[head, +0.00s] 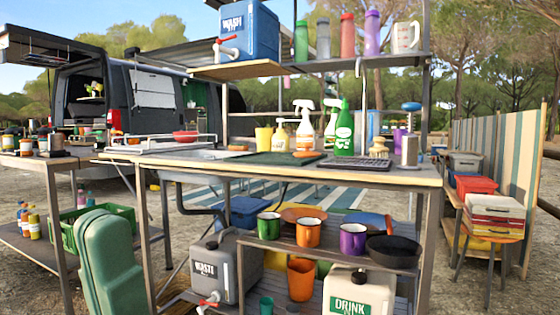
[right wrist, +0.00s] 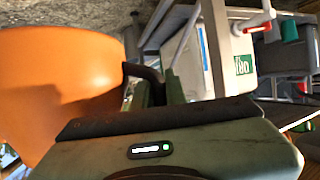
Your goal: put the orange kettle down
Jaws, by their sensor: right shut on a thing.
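The orange kettle (right wrist: 65,90) fills the left of the right wrist view, with only part of its smooth round body in frame. Its dark handle (right wrist: 143,74) reaches in between the fingers of my right gripper (right wrist: 160,88), which is shut on it. I cannot make out the kettle or the right gripper in the head view. What I see of my left gripper (head: 108,255) is a green shape at the lower left of the head view, apart from the kitchen bench; its fingertips do not show clearly.
The bench top (head: 220,166) carries bottles, a dish rack and a brush. Its lower shelf (head: 330,250) holds mugs and a black pan (head: 392,251). A green crate (head: 98,220) is at left.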

